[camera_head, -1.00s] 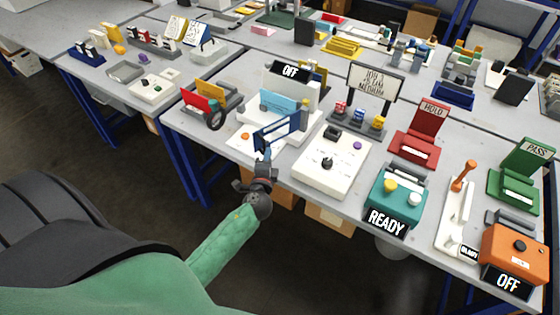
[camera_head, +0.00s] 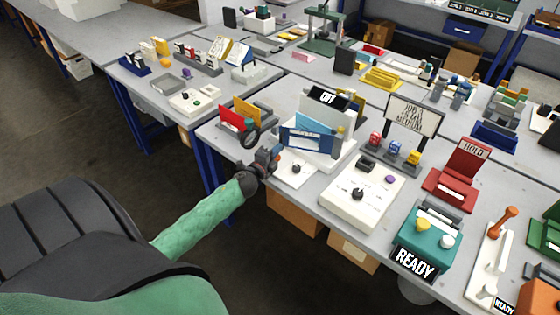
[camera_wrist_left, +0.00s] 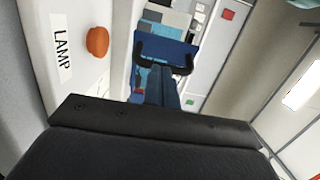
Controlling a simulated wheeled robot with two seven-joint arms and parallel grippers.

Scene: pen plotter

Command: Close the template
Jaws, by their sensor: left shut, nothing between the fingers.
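The blue template frame (camera_head: 307,138) stands raised at a tilt on the front of the white plotter (camera_head: 322,160), under the OFF sign. A light blue panel (camera_head: 318,122) is behind it. My left gripper (camera_head: 276,153) is at the template's left front edge, shut with nothing between its fingers. In the left wrist view the shut fingers (camera_wrist_left: 161,76) point at the dark blue template (camera_wrist_left: 168,50), overlapping its near edge. I cannot tell whether they touch it. My right gripper is not in view.
An orange knob (camera_wrist_left: 97,41) beside a LAMP label is close to the left fingers. A white control box (camera_head: 362,192) stands right of the plotter. A red and yellow file holder (camera_head: 241,117) stands left. Several other devices fill the table; the front left floor is clear.

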